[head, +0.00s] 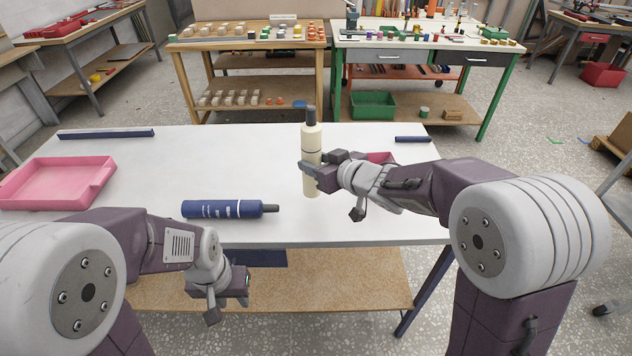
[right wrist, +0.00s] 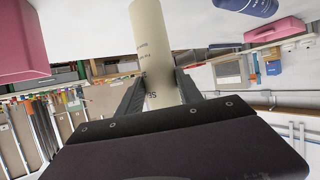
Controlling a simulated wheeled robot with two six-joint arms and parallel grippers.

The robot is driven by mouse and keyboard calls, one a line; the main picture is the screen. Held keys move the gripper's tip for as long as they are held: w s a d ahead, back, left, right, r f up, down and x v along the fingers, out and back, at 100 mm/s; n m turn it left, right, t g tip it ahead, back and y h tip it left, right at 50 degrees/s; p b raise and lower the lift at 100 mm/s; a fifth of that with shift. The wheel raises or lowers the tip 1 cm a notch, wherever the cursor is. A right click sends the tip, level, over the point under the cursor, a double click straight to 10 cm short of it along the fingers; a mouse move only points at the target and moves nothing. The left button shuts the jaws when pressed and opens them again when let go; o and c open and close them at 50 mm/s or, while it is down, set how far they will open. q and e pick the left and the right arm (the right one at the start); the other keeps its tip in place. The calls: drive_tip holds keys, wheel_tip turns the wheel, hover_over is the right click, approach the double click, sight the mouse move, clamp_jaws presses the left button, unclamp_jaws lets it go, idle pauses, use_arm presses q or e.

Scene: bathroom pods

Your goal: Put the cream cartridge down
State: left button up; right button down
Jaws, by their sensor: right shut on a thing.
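The cream cartridge (head: 312,141) has a dark nozzle at its top and stands upright at the middle of the white table. My right gripper (head: 315,172) is shut around its lower body; the right wrist view shows the cream body (right wrist: 153,40) between both fingers. Its base is close to the tabletop; I cannot tell whether it touches. My left gripper (head: 228,297) is low in front of the table's near edge, holding nothing that I can see; its finger gap is unclear.
A blue cartridge (head: 225,209) lies on the white table (head: 240,160), left of the cream one. A pink tray (head: 62,180) is at the left; another pink container (head: 380,157) is partly hidden behind my right arm. Dark bars lie at the far corners.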

sight(316, 196)
drive_tip(key=shift+f, duration=0.1)
wheel_tip(316, 196, down, 4)
drive_tip(key=b, duration=0.2)
drive_tip(key=shift+b, duration=0.4)
drive_tip(key=c, duration=0.8)
unclamp_jaws()
